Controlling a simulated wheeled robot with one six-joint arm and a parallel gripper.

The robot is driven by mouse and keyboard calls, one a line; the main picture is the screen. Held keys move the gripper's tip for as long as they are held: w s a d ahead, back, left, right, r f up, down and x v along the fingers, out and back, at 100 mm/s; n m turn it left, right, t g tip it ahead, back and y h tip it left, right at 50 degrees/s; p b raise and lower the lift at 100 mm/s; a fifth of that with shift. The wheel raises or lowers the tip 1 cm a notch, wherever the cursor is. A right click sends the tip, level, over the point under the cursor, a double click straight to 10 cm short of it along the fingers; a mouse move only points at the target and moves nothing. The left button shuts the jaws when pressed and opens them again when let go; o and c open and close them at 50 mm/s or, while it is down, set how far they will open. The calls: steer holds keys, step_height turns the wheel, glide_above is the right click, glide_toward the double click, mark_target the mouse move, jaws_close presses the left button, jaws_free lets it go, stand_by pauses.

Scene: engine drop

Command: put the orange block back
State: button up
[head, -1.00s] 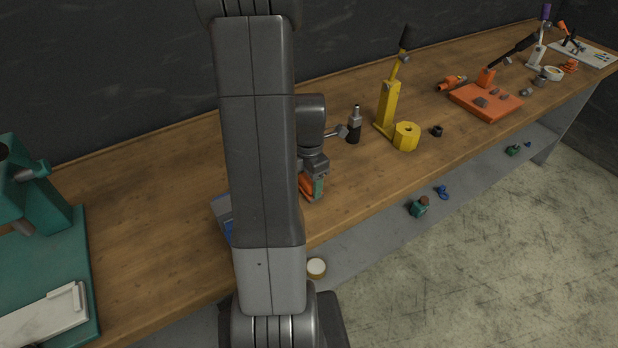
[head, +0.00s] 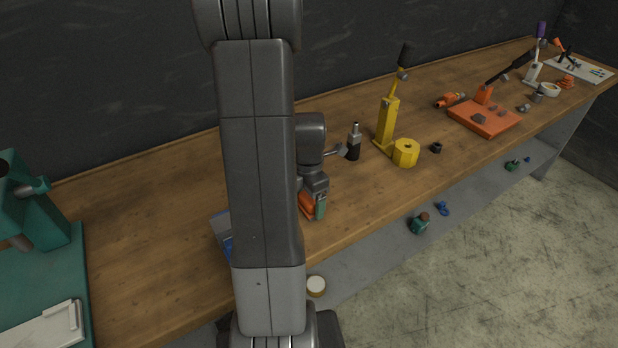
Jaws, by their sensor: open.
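An orange block (head: 306,204) shows at my gripper (head: 314,204), above or on the wooden bench (head: 140,190) near its front edge. A green piece (head: 320,206) sits right beside the orange, on its right. My gripper is open and points down at them; its fingertips are small and partly hidden. I cannot tell whether the orange block lies between the fingers or touches the bench. A blue and grey item (head: 221,226) just left of my arm is mostly hidden behind it.
A black bottle-like tool (head: 354,143), a yellow lever press (head: 388,122) and a yellow round piece (head: 405,153) stand right of my gripper. An orange plate tool (head: 484,119) is farther right. A teal machine (head: 35,215) stands left. Loose parts lie on the lower shelf (head: 375,258).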

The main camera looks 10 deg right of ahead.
mark_target(309, 198)
step_height(309, 198, up, 14)
steer(key=b, duration=0.1)
steer(key=shift+s+f, duration=0.15)
steer(key=shift+s, duration=0.1)
steer(key=shift+f, duration=0.1)
steer(key=f, duration=1.4)
steer(key=shift+w+p, duration=0.3)
steer(key=shift+p, duration=0.1)
steer(key=shift+r, duration=0.35)
steer(key=shift+f, duration=0.15)
